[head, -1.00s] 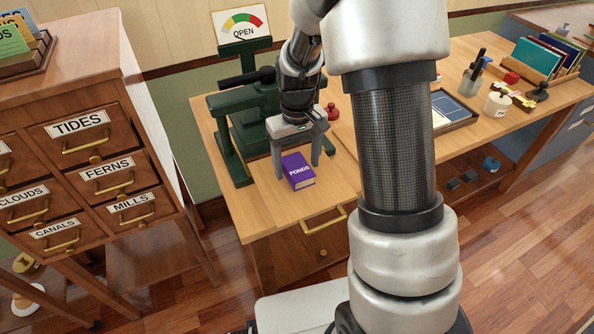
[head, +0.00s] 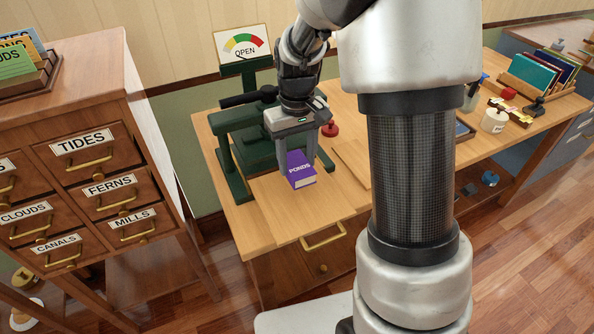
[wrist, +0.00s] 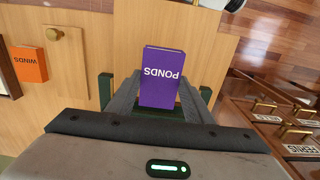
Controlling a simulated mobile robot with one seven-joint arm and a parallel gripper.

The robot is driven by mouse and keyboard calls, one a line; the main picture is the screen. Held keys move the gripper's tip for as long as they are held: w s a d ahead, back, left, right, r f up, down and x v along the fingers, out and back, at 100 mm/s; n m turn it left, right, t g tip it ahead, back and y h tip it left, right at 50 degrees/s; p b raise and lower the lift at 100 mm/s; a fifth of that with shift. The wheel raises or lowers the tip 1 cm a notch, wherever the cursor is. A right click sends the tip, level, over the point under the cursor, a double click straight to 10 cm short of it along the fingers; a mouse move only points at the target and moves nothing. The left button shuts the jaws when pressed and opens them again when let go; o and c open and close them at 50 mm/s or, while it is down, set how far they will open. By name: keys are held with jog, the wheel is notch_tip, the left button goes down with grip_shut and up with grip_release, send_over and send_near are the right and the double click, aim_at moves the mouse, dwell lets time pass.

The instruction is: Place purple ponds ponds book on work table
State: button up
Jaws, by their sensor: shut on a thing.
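The purple book labelled PONDS (head: 301,177) is at the left end of the wooden work table (head: 260,222), in front of the green press. My gripper (head: 298,162) points down with its fingers shut on the book's two sides. In the wrist view the book (wrist: 161,80) shows its label upside down between the two grey fingers (wrist: 160,98). I cannot tell whether the book touches the tabletop.
The green press (head: 238,140) stands close behind my gripper, under an OPEN gauge sign (head: 241,44). A red knobbed object (head: 329,129) is nearby. A drawer cabinet (head: 90,120) stands left. An orange WINDS book (wrist: 29,63) shows in the wrist view. The table front is clear.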

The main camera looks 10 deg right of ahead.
aim_at(298, 167)
jog(key=r+p, duration=0.1)
jog(key=r, duration=0.1)
jog(key=r+m+p, duration=0.1)
jog(key=r+p, duration=0.1)
jog(key=s+r+m+p, duration=0.1)
jog(key=r+p, duration=0.1)
jog(key=r, duration=0.1)
jog(key=p, duration=0.2)
jog(key=shift+s+r+p, duration=0.15)
jog(key=shift+r+p, duration=0.15)
jog(key=shift+r, duration=0.05)
jog(key=p, duration=0.3)
jog(key=s+p, duration=0.1)
jog(key=p, duration=0.2)
jog(key=shift+s+r, duration=0.25)
jog(key=shift+r, duration=0.15)
jog(key=shift+a+f, duration=0.15)
